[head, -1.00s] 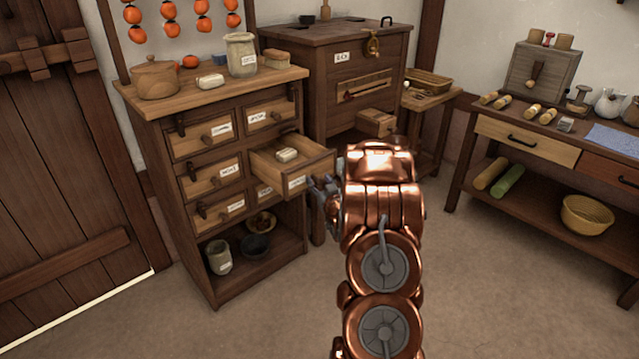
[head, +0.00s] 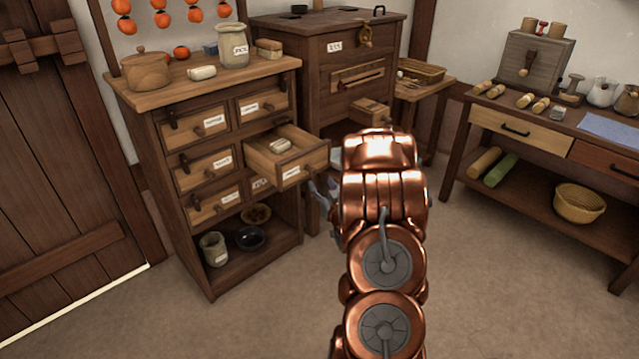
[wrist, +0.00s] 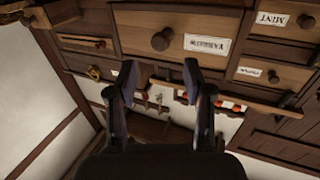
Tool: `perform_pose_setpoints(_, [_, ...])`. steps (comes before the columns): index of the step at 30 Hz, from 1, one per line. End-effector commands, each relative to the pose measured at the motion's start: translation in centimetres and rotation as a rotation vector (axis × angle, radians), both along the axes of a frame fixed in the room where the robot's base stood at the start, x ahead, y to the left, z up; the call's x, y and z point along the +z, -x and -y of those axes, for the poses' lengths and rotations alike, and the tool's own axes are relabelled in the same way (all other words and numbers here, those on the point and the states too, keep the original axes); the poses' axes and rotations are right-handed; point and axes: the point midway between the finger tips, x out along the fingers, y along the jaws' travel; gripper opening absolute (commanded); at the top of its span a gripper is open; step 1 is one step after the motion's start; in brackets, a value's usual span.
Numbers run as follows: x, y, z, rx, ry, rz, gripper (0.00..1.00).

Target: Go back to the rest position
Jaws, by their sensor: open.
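My gripper (wrist: 160,85) is open in the wrist view, with nothing between its fingers. The wrist view appears upside down. In the head view my gripper (head: 325,197) is mostly hidden behind my copper arm, just below and right of the open drawer (head: 309,170). That drawer holds a small pale block (head: 280,146) and juts out of the wooden cabinet (head: 190,90). In the wrist view a drawer front with a label reading YARROW (wrist: 175,35) is close to the fingertips, apart from them.
A tall chest (head: 350,45) with a small pulled-out drawer (head: 371,112) stands behind. A workbench (head: 455,190) with a basket (head: 580,203) on its lower shelf is at right. A plank door (head: 60,170) is at left. Floor (head: 500,290) at front right is clear.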

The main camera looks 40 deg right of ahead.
Motion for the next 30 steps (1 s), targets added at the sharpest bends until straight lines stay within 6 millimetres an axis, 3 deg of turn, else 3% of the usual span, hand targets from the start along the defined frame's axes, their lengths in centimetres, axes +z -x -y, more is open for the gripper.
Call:
perform_pose_setpoints(17, [0.3, -0.2, -0.1, 0.002, 0.001, -0.008, 0.51])
perform_pose_setpoints(23, [2.8, -1.5, -1.8, 0.02, -0.004, -0.116, 0.51])
perform_pose_setpoints(30, [6.8, -2.4, -5.5, 0.035, -0.03, -0.348, 0.51])
